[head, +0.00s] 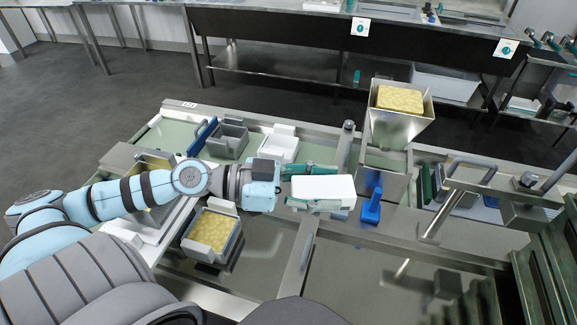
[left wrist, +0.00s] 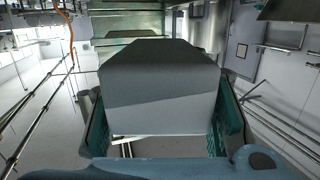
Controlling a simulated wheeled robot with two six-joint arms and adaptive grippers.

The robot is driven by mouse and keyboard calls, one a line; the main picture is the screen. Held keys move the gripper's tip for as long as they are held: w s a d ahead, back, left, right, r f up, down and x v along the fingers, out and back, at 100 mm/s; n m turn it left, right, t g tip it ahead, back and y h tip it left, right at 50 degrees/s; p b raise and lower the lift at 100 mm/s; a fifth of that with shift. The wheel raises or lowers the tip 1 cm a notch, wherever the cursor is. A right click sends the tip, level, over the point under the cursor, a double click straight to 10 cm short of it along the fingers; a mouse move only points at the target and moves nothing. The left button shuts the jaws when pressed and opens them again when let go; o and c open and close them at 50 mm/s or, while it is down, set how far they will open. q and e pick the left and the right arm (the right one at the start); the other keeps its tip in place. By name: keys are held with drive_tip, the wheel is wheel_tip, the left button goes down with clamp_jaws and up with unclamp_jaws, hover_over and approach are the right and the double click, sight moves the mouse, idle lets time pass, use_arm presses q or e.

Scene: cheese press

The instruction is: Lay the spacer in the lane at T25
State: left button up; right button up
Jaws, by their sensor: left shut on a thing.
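My left gripper (head: 326,184) is shut on a white block (head: 325,194), apparently the spacer. It holds the block near the crosswise rail in the middle of the table. In the left wrist view the block (left wrist: 165,95) fills the space between the two teal fingers and looks grey in shade. The lane (head: 178,133) is the pale-green surface between steel rails at the left. A small white label (head: 188,104) sits at its far left corner, too small to read surely. My right gripper is not in view.
In or beside the lane stand a grey empty mould (head: 228,140), a white mould (head: 279,146) and a mould with yellow cheese (head: 211,231). A steel hopper (head: 397,122) with a yellow block stands right of centre. A blue scoop-like piece (head: 371,207) lies near the held block.

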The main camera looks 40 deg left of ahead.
use_arm(q)
drive_tip(key=w+a+f+n+t+y+b, duration=0.6)
drive_tip(key=w+a+f, duration=0.55)
drive_tip(key=w, duration=0.35)
drive_tip(key=w+a+f+n+y+b, duration=0.1)
drive_tip(key=w+a+f+n+y, duration=0.3)
drive_tip(key=a+f+n+y, duration=0.4)
drive_tip(key=a+f+y, duration=0.4)
drive_tip(key=a+f, duration=0.1)
drive_tip(key=f, duration=0.1)
drive_tip(key=shift+w, duration=0.15)
